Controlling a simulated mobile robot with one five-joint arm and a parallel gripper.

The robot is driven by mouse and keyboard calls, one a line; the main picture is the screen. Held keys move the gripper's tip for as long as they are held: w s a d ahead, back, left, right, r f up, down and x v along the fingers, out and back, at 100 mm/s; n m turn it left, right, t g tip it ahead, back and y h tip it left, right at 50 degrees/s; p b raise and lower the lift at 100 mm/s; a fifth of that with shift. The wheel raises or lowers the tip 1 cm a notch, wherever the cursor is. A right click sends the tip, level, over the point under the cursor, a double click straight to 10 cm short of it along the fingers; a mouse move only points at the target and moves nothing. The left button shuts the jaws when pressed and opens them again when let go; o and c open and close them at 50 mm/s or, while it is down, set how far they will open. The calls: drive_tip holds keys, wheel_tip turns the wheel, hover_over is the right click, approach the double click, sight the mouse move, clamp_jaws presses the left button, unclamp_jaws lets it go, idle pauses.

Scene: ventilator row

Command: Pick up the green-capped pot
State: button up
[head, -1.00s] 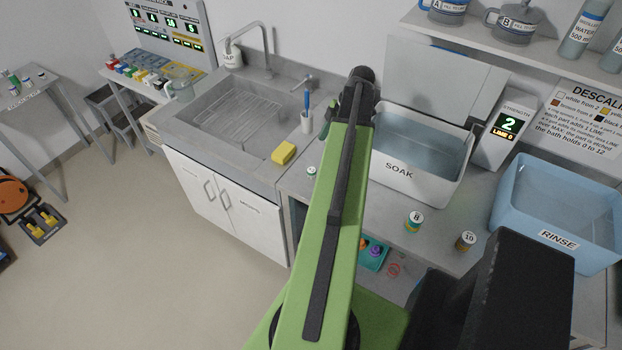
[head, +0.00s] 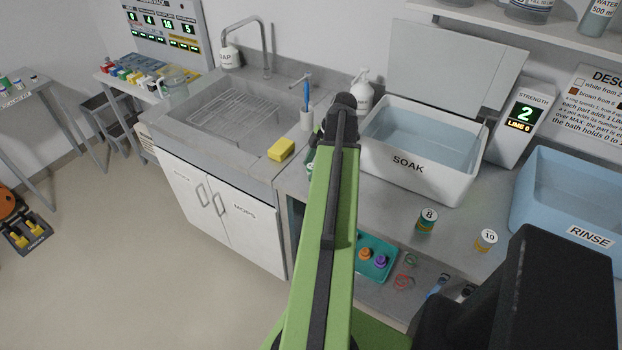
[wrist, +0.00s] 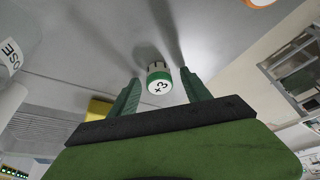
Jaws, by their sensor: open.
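In the wrist view a small pot (wrist: 158,80) has a green rim and a white top marked "+3". It stands on the grey worktop, just beyond and between the fingertips of my gripper (wrist: 160,76). The two green fingers are apart, one on each side of the pot, and nothing is held. I cannot tell whether either finger touches it. In the head view only a bit of green and white (head: 310,166) shows left of my arm, likely this pot, mostly hidden by the arm.
The SOAK bath (head: 408,163) stands behind the worktop's front edge, with the RINSE tub (head: 590,236) to its right. Pots marked 8 (head: 428,220) and 10 (head: 486,240) stand in front. A yellow sponge (head: 281,150) lies at the sink edge. A teal tray (head: 388,270) sits on the lower shelf.

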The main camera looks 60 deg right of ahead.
clamp_jaws()
idle(0.3)
